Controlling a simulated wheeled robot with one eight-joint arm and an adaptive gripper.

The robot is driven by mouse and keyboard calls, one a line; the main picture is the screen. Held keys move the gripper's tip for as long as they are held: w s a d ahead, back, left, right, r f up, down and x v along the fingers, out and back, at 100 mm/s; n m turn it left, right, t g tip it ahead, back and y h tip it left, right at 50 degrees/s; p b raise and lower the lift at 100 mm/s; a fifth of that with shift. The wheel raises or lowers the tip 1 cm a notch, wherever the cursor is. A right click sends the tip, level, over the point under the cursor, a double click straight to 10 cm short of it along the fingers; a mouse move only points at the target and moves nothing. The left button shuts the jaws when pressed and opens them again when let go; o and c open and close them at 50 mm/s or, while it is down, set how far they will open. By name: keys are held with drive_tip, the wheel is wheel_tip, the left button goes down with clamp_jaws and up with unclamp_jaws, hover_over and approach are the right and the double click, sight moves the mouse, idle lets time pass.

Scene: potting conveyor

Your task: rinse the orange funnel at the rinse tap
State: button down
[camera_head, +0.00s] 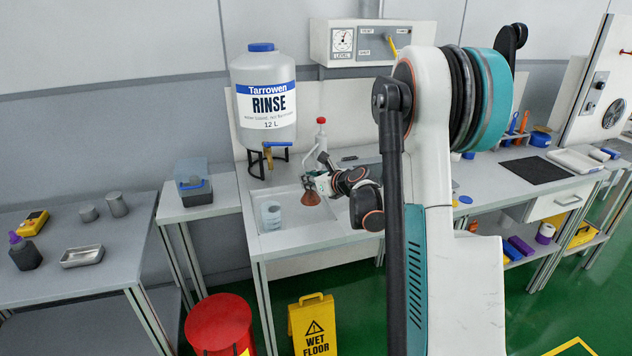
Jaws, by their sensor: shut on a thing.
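The orange funnel (311,198) is in my gripper (309,182), which is shut on it from above. It hangs over the sink area of the middle bench, to the right of the rinse tap. The rinse tap (268,155) is a brass tap with a blue handle at the foot of the large Tarrowen RINSE container (265,100). The funnel is apart from the tap, lower and to its right. My arm hides part of the bench to the right.
A clear container (271,216) stands in the sink (292,212). A red-capped bottle (321,135) stands behind my gripper. A wet floor sign (313,325) and red bin (219,325) stand on the floor in front. A blue-lidded box (193,183) is on the left stand.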

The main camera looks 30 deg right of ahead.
drive_tip(key=w+a+f+b, duration=0.1)
drive_tip(key=w+a+f, duration=0.1)
drive_tip(key=w+a, duration=0.5)
drive_tip(key=shift+w, duration=0.8)
drive_tip(key=shift+d+f, duration=0.1)
drive_tip(key=shift+f, duration=0.05)
idle(0.4)
drive_tip(key=shift+d, duration=0.5)
drive_tip(key=shift+a, duration=0.15)
drive_tip(key=shift+a, duration=0.5)
drive_tip(key=shift+d, duration=0.15)
drive_tip(key=shift+d, duration=0.5)
drive_tip(key=shift+s, duration=0.1)
drive_tip(key=s+b, duration=0.1)
drive_tip(key=s, duration=0.7)
idle(0.5)
